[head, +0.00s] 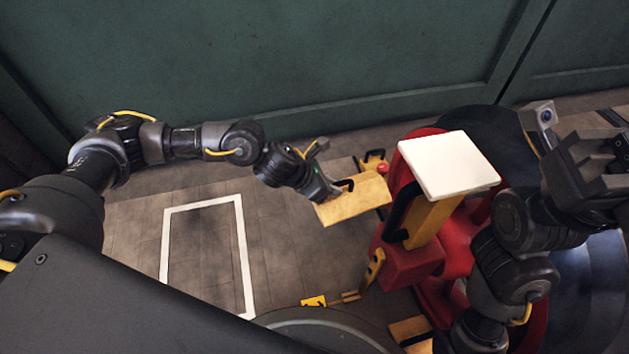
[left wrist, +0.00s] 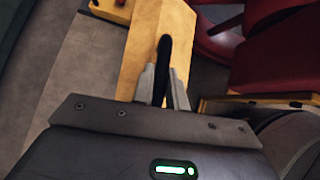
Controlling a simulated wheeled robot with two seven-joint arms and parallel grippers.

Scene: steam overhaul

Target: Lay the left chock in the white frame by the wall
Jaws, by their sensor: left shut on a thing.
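The white frame (head: 205,203) is a painted outline on the floor to the left, near the green wall; the part I see of its inside is bare. My left gripper (head: 336,189) is shut on the black handle of a yellow wooden chock (head: 358,204), to the right of the frame. The left wrist view shows the fingers (left wrist: 164,84) closed around the handle, with the chock's pale top (left wrist: 146,45) beyond. My right gripper (head: 603,165) is at the right edge, over the dark wheel; its jaw opening is unclear.
A red machine part (head: 415,262) with a white square plate (head: 449,164) stands right of the held chock. Another yellow piece (head: 410,331) lies at the bottom, and a small yellow sign (head: 314,301) is near the frame's lower right. The green wall (head: 250,60) runs behind.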

